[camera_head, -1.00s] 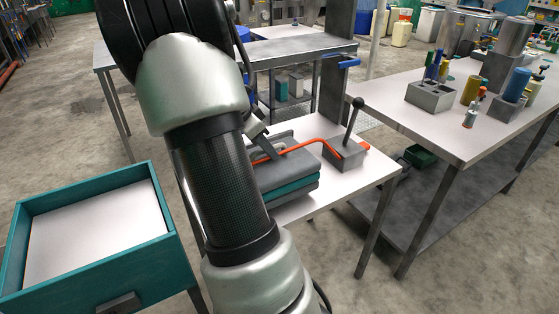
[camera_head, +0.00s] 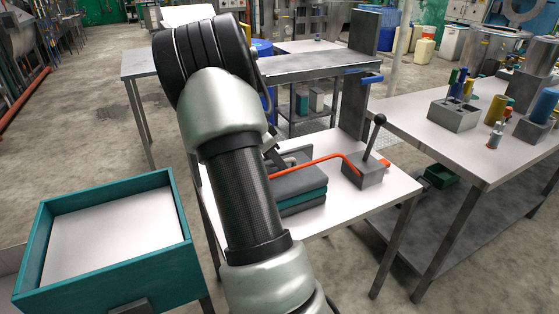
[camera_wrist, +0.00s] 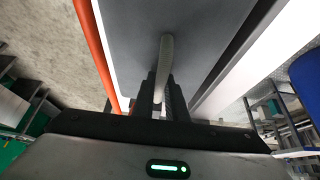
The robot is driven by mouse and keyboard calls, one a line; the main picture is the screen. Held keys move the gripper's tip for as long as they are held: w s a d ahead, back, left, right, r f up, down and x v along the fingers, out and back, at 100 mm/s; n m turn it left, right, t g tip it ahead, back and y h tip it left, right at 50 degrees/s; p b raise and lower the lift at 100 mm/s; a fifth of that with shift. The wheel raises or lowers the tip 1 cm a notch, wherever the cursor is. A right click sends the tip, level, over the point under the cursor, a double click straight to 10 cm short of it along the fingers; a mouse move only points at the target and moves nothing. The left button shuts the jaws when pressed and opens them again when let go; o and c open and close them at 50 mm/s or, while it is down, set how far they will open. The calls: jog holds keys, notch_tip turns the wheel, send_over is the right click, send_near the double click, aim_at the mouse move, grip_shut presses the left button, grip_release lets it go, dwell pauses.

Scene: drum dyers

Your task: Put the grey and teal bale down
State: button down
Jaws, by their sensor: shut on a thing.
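The grey and teal bale (camera_head: 300,190) is a flat block with a grey top and a teal band. It is at the white worktable (camera_head: 325,222) in the head view, partly behind my arm. I cannot tell whether it rests on the top or hangs just above it. My gripper (camera_wrist: 163,95) is shut on the bale's pale handle (camera_wrist: 166,55), above its grey face (camera_wrist: 205,40) in the wrist view. In the head view my arm largely hides my gripper (camera_head: 275,155).
A grey box (camera_head: 362,172) with an upright lever stands right of the bale; an orange-red bar (camera_head: 315,162) runs from it past the bale. A teal-rimmed tray (camera_head: 180,222) stands at left. A bench (camera_head: 480,160) with blocks and bottles is at right.

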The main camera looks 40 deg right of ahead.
jog(key=shift+r, duration=0.15)
jog(key=c, duration=1.8)
grip_release()
jog(key=shift+f, duration=0.25)
jog(key=shift+o, duration=0.2)
